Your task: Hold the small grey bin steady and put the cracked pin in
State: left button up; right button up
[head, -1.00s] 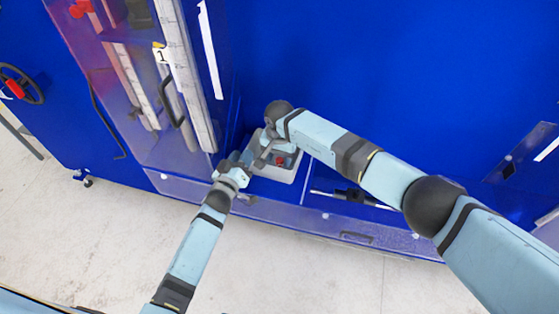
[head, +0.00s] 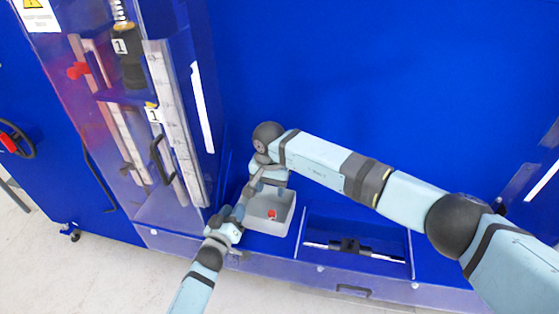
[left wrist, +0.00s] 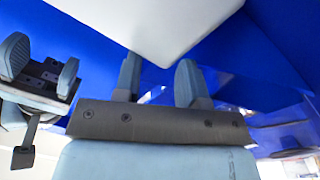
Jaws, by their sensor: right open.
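The small grey bin (head: 290,213) stands on the blue floor of the machine. A small red piece (head: 272,214) shows inside it; I cannot tell whether it is the cracked pin. My left gripper (head: 246,194) is at the bin's left side. In the left wrist view my left gripper's fingers (left wrist: 158,82) stand apart, with the bin's pale corner (left wrist: 165,30) at their tips; whether they clamp it is unclear. My right gripper (head: 262,176) is at the bin's back edge, its tips partly hidden; in the left wrist view it (left wrist: 40,68) is open and empty.
A clear-fronted blue column with a white scale (head: 176,110) and a black handle (head: 160,160) rises at the left. A recess with a dark bar (head: 350,246) lies right of the bin. A low front ledge (head: 330,283) runs before both.

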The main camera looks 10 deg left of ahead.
pick_arm(q)
jog(key=o, duration=0.4)
jog(key=shift+s+f, duration=0.2)
jog(key=shift+f, duration=0.5)
jog(key=shift+r, duration=0.1)
